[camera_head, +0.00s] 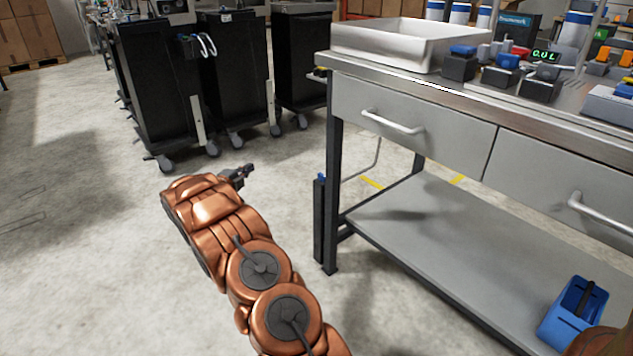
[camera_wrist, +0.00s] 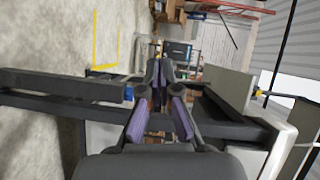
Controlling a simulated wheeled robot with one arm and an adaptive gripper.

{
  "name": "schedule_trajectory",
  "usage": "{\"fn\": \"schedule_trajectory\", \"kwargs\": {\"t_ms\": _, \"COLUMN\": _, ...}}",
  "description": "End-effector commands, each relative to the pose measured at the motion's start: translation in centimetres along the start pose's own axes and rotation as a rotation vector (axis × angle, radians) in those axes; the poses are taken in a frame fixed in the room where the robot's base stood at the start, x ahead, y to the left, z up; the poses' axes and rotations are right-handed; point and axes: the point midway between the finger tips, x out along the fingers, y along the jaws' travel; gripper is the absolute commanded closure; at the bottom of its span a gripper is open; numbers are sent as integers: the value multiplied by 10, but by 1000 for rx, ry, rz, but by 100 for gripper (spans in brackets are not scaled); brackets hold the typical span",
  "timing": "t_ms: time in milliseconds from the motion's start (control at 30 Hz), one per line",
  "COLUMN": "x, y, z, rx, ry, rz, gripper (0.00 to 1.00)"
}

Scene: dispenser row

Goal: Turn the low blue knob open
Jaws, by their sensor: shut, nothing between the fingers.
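A small blue knob (camera_head: 321,177) sits on top of a dark, low post beside the near left leg of the steel workbench. My gripper (camera_head: 243,172) is left of it in the head view, apart from it, with empty floor between them in the picture. In the wrist view my gripper (camera_wrist: 161,85) shows its dark fingers with purple pads. It is shut and empty.
The workbench (camera_head: 445,85) carries a white tray (camera_head: 405,55) and several dark boxes with blue tops. A blue container (camera_head: 560,325) stands on its lower shelf. Black wheeled cabinets (camera_head: 165,85) stand at the back left. The floor at left is clear.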

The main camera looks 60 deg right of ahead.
Motion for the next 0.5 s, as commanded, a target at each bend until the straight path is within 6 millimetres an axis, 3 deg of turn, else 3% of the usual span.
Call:
{"fn": "schedule_trajectory", "kwargs": {"t_ms": 200, "x": 22, "y": 57, "z": -69, "rx": 101, "ry": 289, "rz": -33, "gripper": 100}}
{"fn": "schedule_trajectory", "kwargs": {"t_ms": 300, "x": 23, "y": 74, "z": -92, "rx": 128, "ry": 383, "rz": -47, "gripper": 100}}
{"fn": "schedule_trajectory", "kwargs": {"t_ms": 500, "x": 22, "y": 93, "z": -116, "rx": 148, "ry": 475, "rz": -61, "gripper": 100}}
